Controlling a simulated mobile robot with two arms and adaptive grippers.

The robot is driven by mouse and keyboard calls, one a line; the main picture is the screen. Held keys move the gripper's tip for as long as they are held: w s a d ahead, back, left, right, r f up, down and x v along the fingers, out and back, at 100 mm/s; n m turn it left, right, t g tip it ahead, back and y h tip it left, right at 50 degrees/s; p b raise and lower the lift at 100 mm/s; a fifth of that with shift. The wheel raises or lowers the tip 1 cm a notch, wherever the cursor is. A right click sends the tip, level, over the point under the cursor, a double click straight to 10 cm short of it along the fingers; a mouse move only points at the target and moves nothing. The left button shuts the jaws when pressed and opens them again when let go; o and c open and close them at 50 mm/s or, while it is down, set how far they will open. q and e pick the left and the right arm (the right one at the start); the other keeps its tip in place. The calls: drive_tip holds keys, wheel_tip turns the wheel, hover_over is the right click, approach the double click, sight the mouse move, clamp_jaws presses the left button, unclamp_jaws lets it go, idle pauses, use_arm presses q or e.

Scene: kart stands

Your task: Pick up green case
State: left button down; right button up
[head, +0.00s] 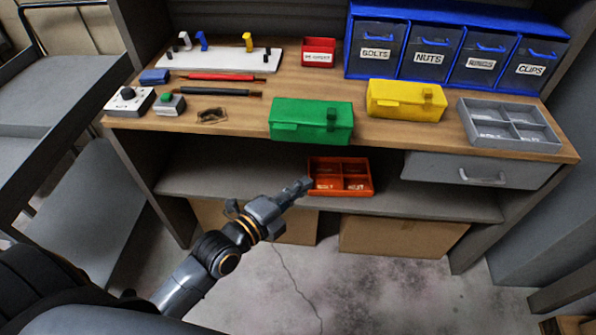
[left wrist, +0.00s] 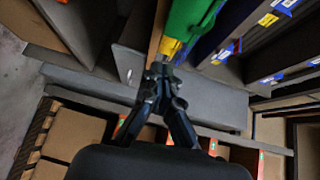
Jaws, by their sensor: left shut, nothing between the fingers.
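The green case (head: 311,119) lies closed at the front edge of the wooden bench top (head: 385,127), with its latch and hinge side toward me. In the left wrist view a green shape that looks like the case (left wrist: 190,22) is at the top, beyond the fingers. My left gripper (head: 304,184) is shut and empty. It is in front of the bench, lower in the picture than the case and apart from it. Its closed fingers also show in the left wrist view (left wrist: 159,72). My right gripper is in neither view.
A yellow case (head: 405,100) stands right of the green one, then a grey divided tray (head: 510,124). An orange divided tray (head: 340,190) sits on the shelf below, close to my left gripper in the picture. Blue-framed bins (head: 455,50) stand behind.

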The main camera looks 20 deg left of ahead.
use_arm(q)
drive_tip(key=s+a+t, duration=0.1)
drive_tip(key=s+a, duration=0.1)
drive_tip(key=n+p, duration=0.1)
approach(316, 140)
drive_tip(key=w+d, duration=0.3)
drive_tip(key=d, duration=0.3)
drive_tip(key=w+a, duration=0.1)
drive_tip(key=w, duration=0.1)
drive_tip(key=shift+w+a+y, duration=0.25)
drive_tip(key=shift+a+y, duration=0.15)
drive_tip(key=shift+w+a+f, duration=0.1)
drive_tip(key=shift+w+a, duration=0.05)
drive_tip(key=shift+w, duration=0.15)
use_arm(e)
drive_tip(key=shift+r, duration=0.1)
use_arm(q)
drive_tip(key=shift+a, duration=0.1)
drive_tip(key=shift+w+a, duration=0.35)
drive_tip(key=shift+w, duration=0.4)
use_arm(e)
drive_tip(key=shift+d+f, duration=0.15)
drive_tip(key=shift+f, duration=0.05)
